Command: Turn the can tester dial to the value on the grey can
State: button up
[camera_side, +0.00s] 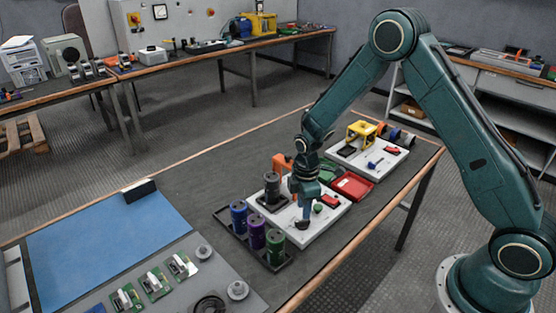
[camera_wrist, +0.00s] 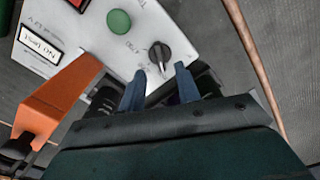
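The can tester (camera_side: 322,222) is a pale box on the bench. In the wrist view its panel (camera_wrist: 85,40) shows a black dial (camera_wrist: 160,52) with a light pointer mark, a round green button (camera_wrist: 119,22) and a display reading "NO TEST" (camera_wrist: 38,45). The dial's printed values are too small to read. The dark grey can (camera_side: 272,188) stands upright on the tester beside an orange clamp (camera_side: 283,164); I cannot read its value. My gripper (camera_wrist: 160,70) points down over the dial, open, with its fingertips apart on the dial's near side. In the side view my gripper (camera_side: 303,222) hides the dial.
A black tray (camera_side: 228,226) holds a blue can (camera_side: 239,216), a purple can (camera_side: 257,231) and a green can (camera_side: 275,245) just left of the tester. A red bin (camera_side: 353,187) and a second pale fixture (camera_side: 385,164) lie behind. A blue mat (camera_side: 100,245) is at left.

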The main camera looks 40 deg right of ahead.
aim_at(302, 223)
jog(key=shift+f, duration=2.4)
jog(key=shift+c, duration=0.4)
grip_shut()
